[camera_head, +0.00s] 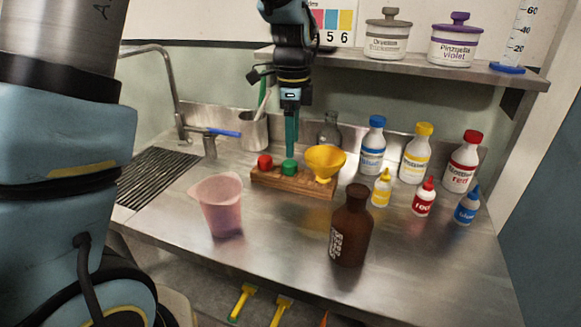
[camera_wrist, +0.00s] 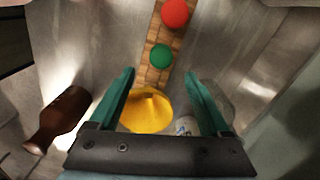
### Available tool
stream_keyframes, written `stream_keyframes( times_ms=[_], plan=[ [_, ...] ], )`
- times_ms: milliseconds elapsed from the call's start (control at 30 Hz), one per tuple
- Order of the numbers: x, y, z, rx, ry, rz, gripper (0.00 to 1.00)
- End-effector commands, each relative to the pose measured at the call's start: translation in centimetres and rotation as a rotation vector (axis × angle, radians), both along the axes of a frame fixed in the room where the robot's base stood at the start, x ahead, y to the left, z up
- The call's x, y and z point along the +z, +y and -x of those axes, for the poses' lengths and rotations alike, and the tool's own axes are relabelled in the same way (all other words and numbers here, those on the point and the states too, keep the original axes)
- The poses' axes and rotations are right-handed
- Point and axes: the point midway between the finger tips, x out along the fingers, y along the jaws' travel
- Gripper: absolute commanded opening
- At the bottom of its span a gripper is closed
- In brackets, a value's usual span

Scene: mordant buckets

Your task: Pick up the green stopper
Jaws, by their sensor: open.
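The green stopper (camera_head: 289,167) sits in a wooden rack on the counter, between a red stopper (camera_head: 265,161) and a yellow funnel (camera_head: 325,162). In the wrist view the green stopper (camera_wrist: 161,56) lies beyond my fingertips, with the red stopper (camera_wrist: 175,13) farther off and the yellow funnel (camera_wrist: 147,111) between the fingers in the picture. My gripper (camera_head: 291,150) points down just above the green stopper in the head view. Its two teal fingers are apart and empty in the wrist view (camera_wrist: 163,75).
The wooden rack (camera_head: 262,178) holds these things. A pink beaker (camera_head: 221,205) and a brown bottle (camera_head: 351,228) stand in front. Several dye bottles stand at right. A steel cup (camera_head: 253,131) and a clear flask (camera_head: 329,130) stand behind. A shelf (camera_head: 420,71) hangs above.

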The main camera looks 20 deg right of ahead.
Motion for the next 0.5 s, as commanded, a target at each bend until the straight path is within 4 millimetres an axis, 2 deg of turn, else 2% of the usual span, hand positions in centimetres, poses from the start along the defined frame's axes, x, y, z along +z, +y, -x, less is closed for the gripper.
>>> stream_keyframes(
  times_ms=[167, 400, 500],
  plan=[
    [-1.0, 0.2, -0.1, 0.002, 0.001, -0.001, 0.81],
    [-4.5, 0.7, -0.4, 0.002, 0.002, -0.002, 0.81],
    [-5.4, 0.8, -0.5, 0.003, -0.001, -0.001, 0.81]
  ],
)
